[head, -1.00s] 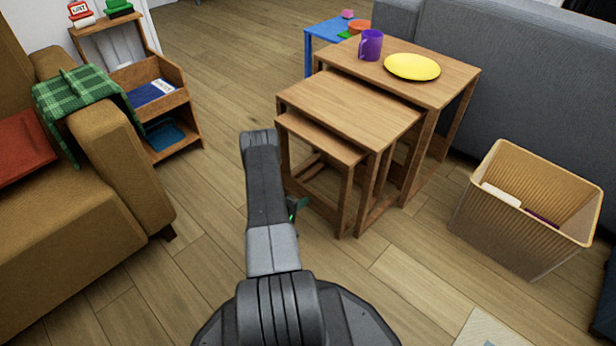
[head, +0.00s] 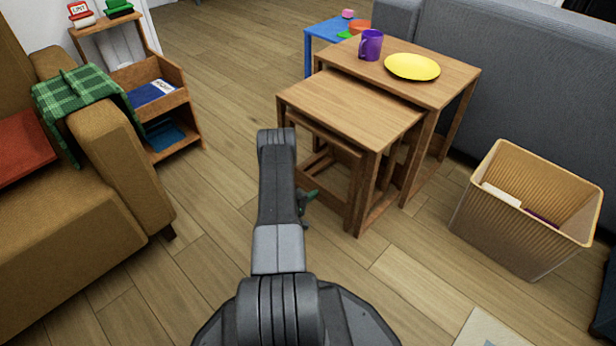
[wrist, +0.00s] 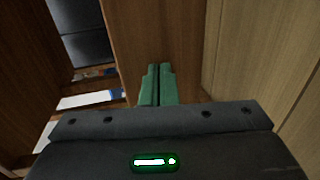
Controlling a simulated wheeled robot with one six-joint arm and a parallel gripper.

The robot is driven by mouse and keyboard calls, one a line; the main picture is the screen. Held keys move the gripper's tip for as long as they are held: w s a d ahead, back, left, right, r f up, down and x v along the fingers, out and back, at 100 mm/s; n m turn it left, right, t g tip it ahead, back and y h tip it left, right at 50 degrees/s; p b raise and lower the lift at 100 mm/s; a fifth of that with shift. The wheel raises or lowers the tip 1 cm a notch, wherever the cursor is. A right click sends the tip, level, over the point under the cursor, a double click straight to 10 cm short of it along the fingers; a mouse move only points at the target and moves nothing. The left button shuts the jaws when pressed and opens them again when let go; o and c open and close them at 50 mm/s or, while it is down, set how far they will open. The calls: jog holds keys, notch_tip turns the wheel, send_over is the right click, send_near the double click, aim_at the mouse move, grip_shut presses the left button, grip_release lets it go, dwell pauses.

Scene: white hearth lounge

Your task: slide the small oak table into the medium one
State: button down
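The small oak table (head: 330,140) is mostly under the medium oak table (head: 352,104); its front edge and front legs show just beneath the medium top. The large oak table (head: 440,92) stands behind them. My gripper (head: 308,197) is low in front of the small table, partly hidden by my arm in the head view. In the wrist view its green fingers (wrist: 158,84) are together with nothing between them. They point at an upright oak surface (wrist: 155,35); whether they touch it I cannot tell.
A purple mug (head: 371,44) and yellow plate (head: 412,67) are on the large table. A ribbed bin (head: 510,235) stands right, before a grey sofa (head: 540,90). A tan armchair (head: 110,170) is left. Floor between armchair and tables is clear.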

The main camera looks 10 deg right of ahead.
jog(key=shift+d, duration=0.1)
jog(key=shift+r+x, duration=0.15)
jog(key=shift+x, duration=0.65)
jog(key=shift+r+x, duration=0.2)
jog(key=shift+x, duration=0.6)
jog(key=r+p+v, duration=0.1)
jog(key=p+v, duration=0.2)
jog(key=v, duration=0.5)
jog(key=shift+r+p, duration=0.15)
jog(key=shift+p, duration=0.2)
jog(key=b+x, duration=0.2)
jog(key=x, duration=0.2)
jog(key=f+b+x, duration=0.1)
jog(key=x, duration=0.3)
jog(key=shift+w+f+b, duration=0.1)
jog(key=shift+f+b, duration=0.1)
jog(key=shift+b, duration=0.2)
jog(key=shift+a, duration=0.2)
jog(key=shift+r, duration=0.1)
